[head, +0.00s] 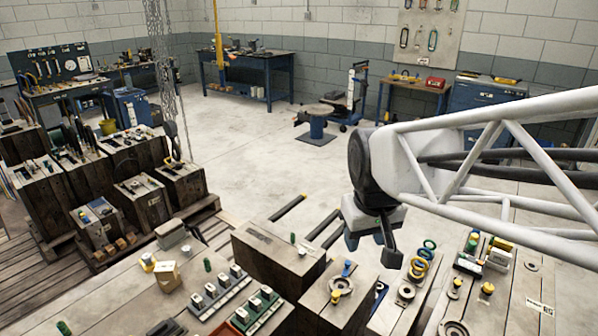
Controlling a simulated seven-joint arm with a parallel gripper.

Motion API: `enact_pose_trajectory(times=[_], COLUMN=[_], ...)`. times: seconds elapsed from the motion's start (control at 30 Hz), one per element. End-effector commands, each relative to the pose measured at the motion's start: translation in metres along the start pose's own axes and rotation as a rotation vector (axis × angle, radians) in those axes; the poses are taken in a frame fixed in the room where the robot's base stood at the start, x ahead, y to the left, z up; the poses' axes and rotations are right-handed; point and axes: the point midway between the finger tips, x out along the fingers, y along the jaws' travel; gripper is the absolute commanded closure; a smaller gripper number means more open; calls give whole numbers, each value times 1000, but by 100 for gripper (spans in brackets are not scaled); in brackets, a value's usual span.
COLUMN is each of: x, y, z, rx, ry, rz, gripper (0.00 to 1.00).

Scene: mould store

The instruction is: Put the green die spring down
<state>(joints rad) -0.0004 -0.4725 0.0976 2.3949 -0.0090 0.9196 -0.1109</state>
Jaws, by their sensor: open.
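My gripper (372,250) hangs from the white lattice arm right of the middle, pointing down, its dark jaws apart. I see nothing held between them. Several small green pieces could be the green die spring, and I cannot tell which it is. One upright green cylinder (207,264) stands on the front bench behind the row of grey-topped parts. A smaller green piece (293,238) stands on the large block left of my gripper. Another green cylinder (64,327) is at the lower left edge. A further green piece (472,242) is among parts at the right.
A large wooden-sided block (278,252) stands left of my gripper, with a narrower block (338,292) below it. Yellow and green rings (421,258) stand close on the right. A chain (160,70) hangs at the left. Open floor (270,150) lies behind.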

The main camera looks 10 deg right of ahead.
Motion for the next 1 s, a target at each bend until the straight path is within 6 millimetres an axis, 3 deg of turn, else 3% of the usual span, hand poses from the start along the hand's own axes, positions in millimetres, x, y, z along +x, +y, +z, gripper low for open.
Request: enact_pose_trajectory(times=[0.2, 0.4, 0.6, 1.0], x=[-4, -3, -1, -1], y=[-4, -7, -8, -8], z=[53, 83, 93, 93], rx=[74, 121, 136, 136], ry=[19, 29, 30, 30], rz=[3, 5, 5, 5], gripper=[53, 53, 53, 53])
